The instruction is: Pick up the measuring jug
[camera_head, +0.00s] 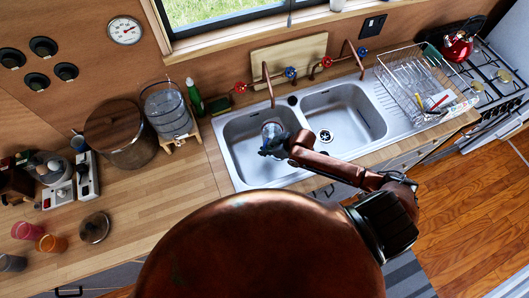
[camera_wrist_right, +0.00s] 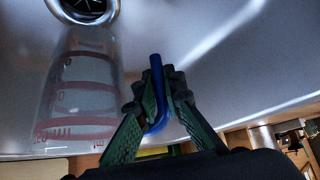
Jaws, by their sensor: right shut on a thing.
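The measuring jug (camera_head: 271,129) is over or in the left basin of the steel sink (camera_head: 240,165); I cannot tell whether it touches the basin. In the right wrist view the jug (camera_wrist_right: 82,95) is clear, with red markings. Its blue handle (camera_wrist_right: 157,75) is between the green fingers of my right gripper (camera_wrist_right: 157,98), which is shut on it. In the head view my right gripper (camera_head: 273,146) is at the near side of the jug and partly covers it. My left gripper is not in view.
Copper taps (camera_head: 268,85) stand behind the basins, near the jug. A dish rack (camera_head: 425,85) with utensils is at the right, beside the stove (camera_head: 490,75). A glass dispenser (camera_head: 168,110) and a large pot (camera_head: 121,134) stand left of the sink. Some bare worktop (camera_head: 165,192) lies in front of them.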

